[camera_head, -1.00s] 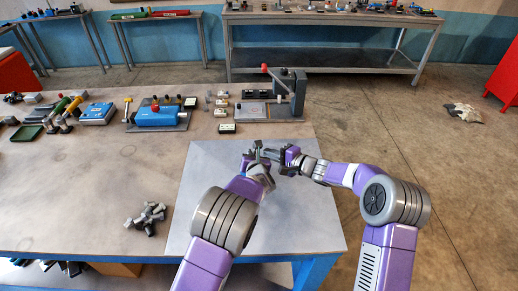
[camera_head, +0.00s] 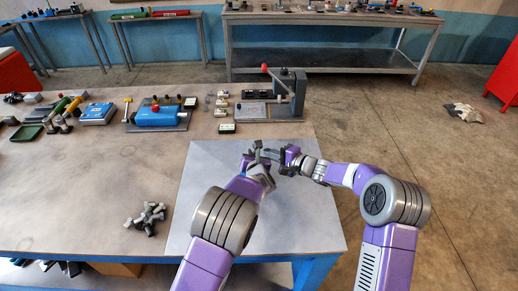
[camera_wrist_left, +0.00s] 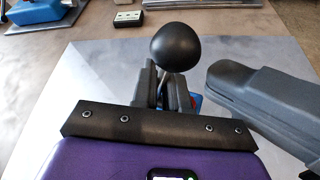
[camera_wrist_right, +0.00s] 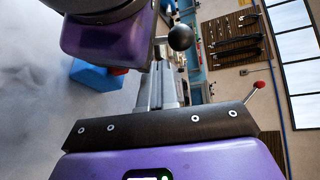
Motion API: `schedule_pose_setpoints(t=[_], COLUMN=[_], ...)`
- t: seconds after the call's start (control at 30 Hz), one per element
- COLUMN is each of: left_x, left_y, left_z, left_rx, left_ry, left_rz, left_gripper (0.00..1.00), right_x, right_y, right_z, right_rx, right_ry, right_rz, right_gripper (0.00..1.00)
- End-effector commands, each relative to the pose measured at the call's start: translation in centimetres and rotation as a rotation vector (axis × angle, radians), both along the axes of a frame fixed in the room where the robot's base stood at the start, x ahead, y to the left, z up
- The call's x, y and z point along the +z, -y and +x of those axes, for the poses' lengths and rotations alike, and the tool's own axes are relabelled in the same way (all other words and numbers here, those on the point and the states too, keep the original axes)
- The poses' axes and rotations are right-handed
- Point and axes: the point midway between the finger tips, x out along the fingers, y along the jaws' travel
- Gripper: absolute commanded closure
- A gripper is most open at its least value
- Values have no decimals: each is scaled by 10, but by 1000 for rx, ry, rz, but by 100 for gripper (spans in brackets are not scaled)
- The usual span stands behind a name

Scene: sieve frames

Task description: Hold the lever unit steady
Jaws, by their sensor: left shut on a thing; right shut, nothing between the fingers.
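The lever unit shows mainly as a black ball knob (camera_wrist_left: 175,46) on a thin metal stem. In the right wrist view, the knob (camera_wrist_right: 180,36) and a blue body with a red bit (camera_wrist_right: 92,74) show beside my left gripper's purple housing. My left gripper (camera_head: 254,160) is shut on the lever unit above the grey mat; the fingers hide the grip itself. My right gripper (camera_head: 277,156) is shut and empty close beside it, its fingers (camera_wrist_right: 163,88) below the knob in its wrist view. I cannot tell whether they touch the unit.
The grey mat (camera_head: 210,170) is otherwise clear. A fixture with a red-knobbed lever (camera_head: 290,92) stands behind it. A blue unit on a plate (camera_head: 158,116) and other parts stand back left. A pile of dark grey pieces (camera_head: 146,217) lies left of the mat.

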Motion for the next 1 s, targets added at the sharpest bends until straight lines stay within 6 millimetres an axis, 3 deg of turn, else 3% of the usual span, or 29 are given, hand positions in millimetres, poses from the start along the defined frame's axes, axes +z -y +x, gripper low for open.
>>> schedule_pose_setpoints(t=[1.0], left_x=[1], left_y=[2], left_z=[0], left_rx=[-4], left_ry=[1], left_rz=[0], left_gripper=[100], right_x=[5], right_y=[-10], right_z=[1], right_rx=[5], right_ry=[1], right_rz=[3], right_gripper=[100])
